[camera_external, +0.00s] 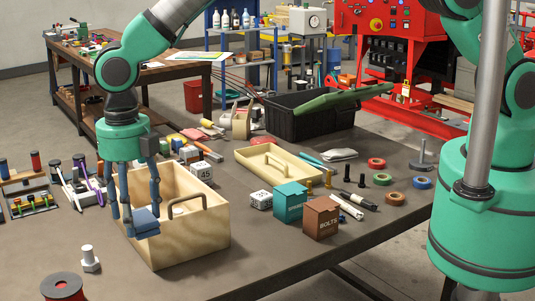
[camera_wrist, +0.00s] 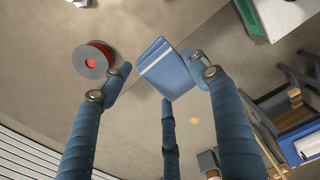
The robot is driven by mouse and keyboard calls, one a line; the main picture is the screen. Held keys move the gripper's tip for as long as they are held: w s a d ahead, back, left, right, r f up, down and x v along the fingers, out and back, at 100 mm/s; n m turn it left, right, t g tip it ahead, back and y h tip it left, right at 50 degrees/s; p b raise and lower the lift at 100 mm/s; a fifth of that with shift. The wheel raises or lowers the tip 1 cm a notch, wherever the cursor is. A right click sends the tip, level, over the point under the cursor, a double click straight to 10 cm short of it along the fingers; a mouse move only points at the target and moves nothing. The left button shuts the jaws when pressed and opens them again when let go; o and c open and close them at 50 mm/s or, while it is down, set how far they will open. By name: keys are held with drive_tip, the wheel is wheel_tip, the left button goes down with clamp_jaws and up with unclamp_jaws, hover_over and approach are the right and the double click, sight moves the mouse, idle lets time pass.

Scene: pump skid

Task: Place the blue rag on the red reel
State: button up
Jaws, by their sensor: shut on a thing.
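The blue rag (camera_external: 143,225) is a folded pad held at the fingertips of my gripper (camera_external: 135,222), above the table and in front of the open wooden box. The rag also shows between the fingers in the wrist view (camera_wrist: 166,68). The red reel (camera_external: 63,287) sits on the table at the bottom left, partly cut off by the picture edge. In the wrist view the reel (camera_wrist: 93,60) has a grey rim and a red centre and lies left of the rag, with a gap between them.
A wooden box (camera_external: 205,240) with a handle stands just behind and right of the rag. A grey bolt (camera_external: 90,259) stands between the box and the reel. Teal (camera_external: 290,203) and brown (camera_external: 320,218) boxes stand to the right. Bare table surrounds the reel.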

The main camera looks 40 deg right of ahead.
wheel_tip(320, 180, down, 8)
drive_tip(key=shift+w+f, duration=0.15)
drive_tip(key=shift+f, duration=0.1)
drive_tip(key=shift+a, duration=0.1)
hover_over(72, 289)
drive_tip(key=shift+f+p, duration=0.45)
drive_tip(key=shift+f, duration=0.25)
idle(0.6)
drive_tip(key=shift+f, duration=1.8)
drive_tip(key=shift+f, duration=0.1)
